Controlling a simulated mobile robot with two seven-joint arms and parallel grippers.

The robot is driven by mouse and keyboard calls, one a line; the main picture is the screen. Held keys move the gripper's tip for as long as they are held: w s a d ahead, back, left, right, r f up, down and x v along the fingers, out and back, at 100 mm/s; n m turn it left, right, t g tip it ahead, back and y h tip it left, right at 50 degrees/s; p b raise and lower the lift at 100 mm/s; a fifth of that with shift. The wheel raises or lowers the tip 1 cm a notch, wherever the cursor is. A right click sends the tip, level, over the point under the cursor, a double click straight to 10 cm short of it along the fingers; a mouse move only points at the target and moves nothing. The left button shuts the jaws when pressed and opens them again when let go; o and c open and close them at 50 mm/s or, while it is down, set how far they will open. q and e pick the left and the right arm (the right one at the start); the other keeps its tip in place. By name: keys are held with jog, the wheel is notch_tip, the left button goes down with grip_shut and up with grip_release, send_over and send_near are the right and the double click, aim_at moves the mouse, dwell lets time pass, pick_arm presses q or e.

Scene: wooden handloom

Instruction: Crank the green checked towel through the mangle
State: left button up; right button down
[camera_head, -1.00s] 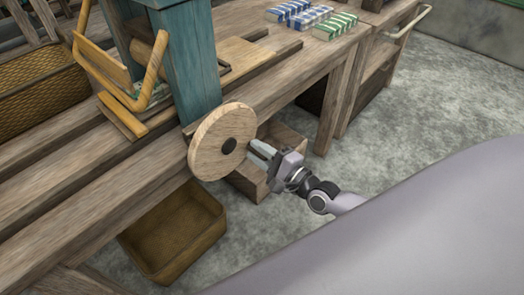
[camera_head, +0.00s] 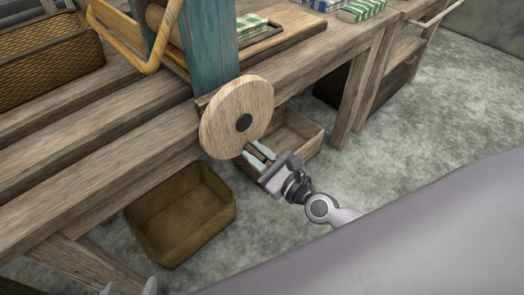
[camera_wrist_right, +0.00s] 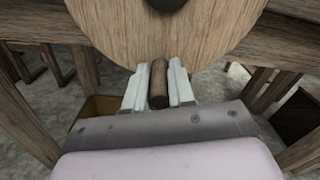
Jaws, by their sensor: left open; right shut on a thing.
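The green checked towel (camera_head: 250,23) shows in the head view as a green and white patch on the board, just right of the teal post of the mangle (camera_head: 208,45). The post hides the rest. The mangle's round wooden crank wheel (camera_head: 222,118) stands at the bench's front edge. My right gripper (camera_head: 258,154) is at the wheel's lower right edge. In the right wrist view it is shut on the wooden crank handle (camera_wrist_right: 158,85), which sits between its fingers. My left gripper (camera_head: 129,287) shows only its fingertips, apart and empty, at the bottom left.
A brown bin (camera_head: 182,215) stands on the floor under the bench (camera_head: 100,170). A wooden crate (camera_head: 298,135) stands behind my right gripper. Folded towels (camera_head: 362,9) lie at the bench's far end. A wicker basket (camera_head: 50,68) is at left. Grey floor is open at right.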

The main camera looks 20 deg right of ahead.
jog(key=shift+s+a+m, duration=0.2)
jog(key=shift+a+m, duration=0.15)
jog(key=shift+m, duration=0.05)
jog(key=shift+a, duration=0.15)
jog(key=c, duration=1)
grip_release()
jog(key=shift+o, duration=0.2)
